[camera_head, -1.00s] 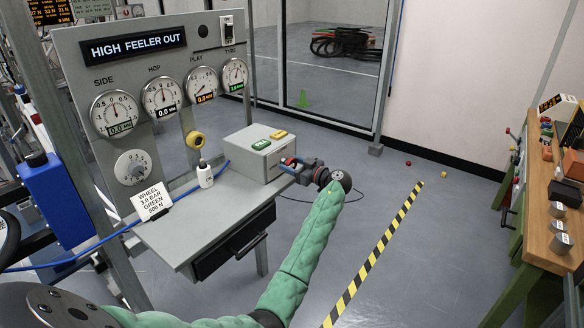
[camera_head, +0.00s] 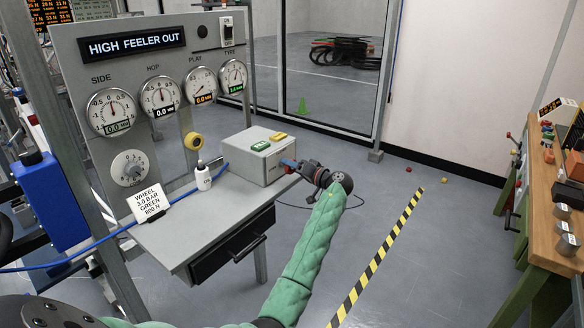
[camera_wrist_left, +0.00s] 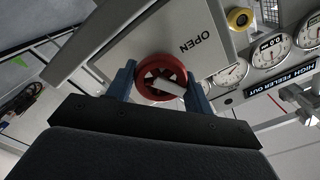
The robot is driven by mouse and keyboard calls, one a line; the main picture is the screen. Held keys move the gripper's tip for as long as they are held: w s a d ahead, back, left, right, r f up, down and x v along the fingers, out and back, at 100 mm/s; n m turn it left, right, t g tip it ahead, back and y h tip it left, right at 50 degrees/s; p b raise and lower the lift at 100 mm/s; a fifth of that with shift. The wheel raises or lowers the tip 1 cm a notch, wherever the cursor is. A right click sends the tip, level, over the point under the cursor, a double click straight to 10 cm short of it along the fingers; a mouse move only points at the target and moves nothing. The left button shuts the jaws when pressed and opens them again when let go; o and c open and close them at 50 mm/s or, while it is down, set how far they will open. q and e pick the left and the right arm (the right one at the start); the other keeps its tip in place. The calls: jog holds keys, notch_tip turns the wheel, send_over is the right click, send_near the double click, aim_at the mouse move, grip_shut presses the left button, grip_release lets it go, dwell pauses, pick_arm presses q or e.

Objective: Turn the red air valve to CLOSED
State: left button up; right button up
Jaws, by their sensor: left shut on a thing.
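The red air valve (camera_wrist_left: 160,70) is a small round handwheel on the side of a grey box (camera_head: 270,166). In the wrist view it sits between the two blue fingers of my left gripper (camera_wrist_left: 161,82), which are shut on its rim. A pale bar crosses the wheel. The word OPEN (camera_wrist_left: 195,43) is printed on the box face beside it; no CLOSED label is readable. In the head view my left gripper (camera_head: 291,164) is at the box's right side, and the valve is mostly hidden by it.
Green and yellow buttons top the box. A gauge panel (camera_head: 150,66) stands behind.

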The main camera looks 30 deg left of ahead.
pick_arm(q)
jog(key=m, duration=0.2)
jog(key=shift+m+p, duration=0.4)
jog(key=shift+w+m+p, duration=0.1)
jog(key=shift+m+p, duration=0.35)
jog(key=shift+m, duration=0.55)
jog(key=shift+m+p, duration=0.3)
jog(key=shift+m, duration=0.5)
pick_arm(e)
jog(key=shift+g+h, duration=0.5)
jog(key=shift+s+d+r, duration=0.3)
jog(key=shift+d+r, duration=0.5)
jog(key=shift+r, duration=0.15)
jog(key=shift+s+d+r, duration=0.3)
jog(key=shift+d+r, duration=0.5)
jog(key=shift+r, duration=0.15)
jog(key=shift+d, duration=0.2)
pick_arm(q)
jog(key=o, duration=1)
jog(key=shift+d+f, duration=0.1)
jog(key=shift+c, duration=0.2)
